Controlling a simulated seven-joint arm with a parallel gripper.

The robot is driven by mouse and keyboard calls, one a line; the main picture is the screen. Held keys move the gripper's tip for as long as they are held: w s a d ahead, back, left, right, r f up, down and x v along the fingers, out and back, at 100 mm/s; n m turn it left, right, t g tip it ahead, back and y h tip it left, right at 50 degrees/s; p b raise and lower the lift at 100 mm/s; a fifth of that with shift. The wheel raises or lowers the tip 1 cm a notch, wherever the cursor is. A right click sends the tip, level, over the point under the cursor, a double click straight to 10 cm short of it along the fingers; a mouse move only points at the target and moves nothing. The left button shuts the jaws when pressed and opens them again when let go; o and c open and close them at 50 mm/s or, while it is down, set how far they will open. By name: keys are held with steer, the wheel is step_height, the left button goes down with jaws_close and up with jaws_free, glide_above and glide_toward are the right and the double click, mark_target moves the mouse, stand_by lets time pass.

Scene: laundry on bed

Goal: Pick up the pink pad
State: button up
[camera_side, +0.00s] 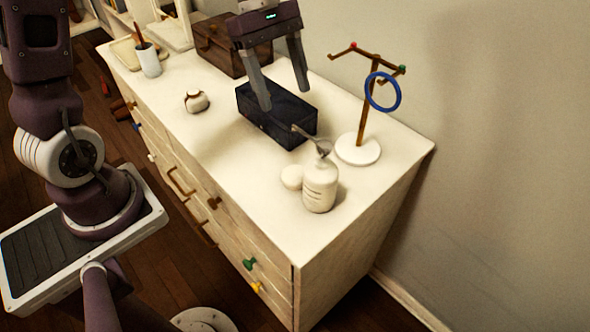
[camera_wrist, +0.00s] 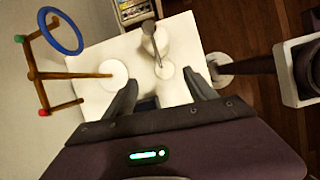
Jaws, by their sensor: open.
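I cannot make out a clearly pink pad in either view. A pale round disc (camera_side: 291,177) lies on the dresser top, beside a white bottle (camera_side: 320,188); in the wrist view the disc (camera_wrist: 165,70) shows beyond my fingers, and its colour reads as cream. My gripper (camera_side: 284,100) is open and empty, pointing down above a dark open-topped box (camera_side: 290,134). The box's inside is mostly hidden. In the wrist view my fingertips (camera_wrist: 160,79) are spread, with the box partly visible between them.
A stand (camera_side: 358,150) with a blue ring (camera_side: 383,91) rises right of the box, near the wall. A brown chest (camera_side: 218,49), a white cup (camera_side: 150,62) and a small round jar (camera_side: 196,101) stand farther back. The dresser's front left top (camera_side: 235,180) is clear.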

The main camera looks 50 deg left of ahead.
glide_toward(294, 173)
steer(key=shift+x, duration=0.9)
steer(key=x, duration=0.7)
steer(key=shift+f, duration=0.1)
steer(key=c, duration=1.2)
step_height(294, 173, up, 10)
steer(key=shift+r, duration=0.1)
steer(key=shift+c, duration=0.2)
steer(key=o, duration=0.9)
steer(key=shift+c, duration=0.2)
steer(key=c, duration=0.6)
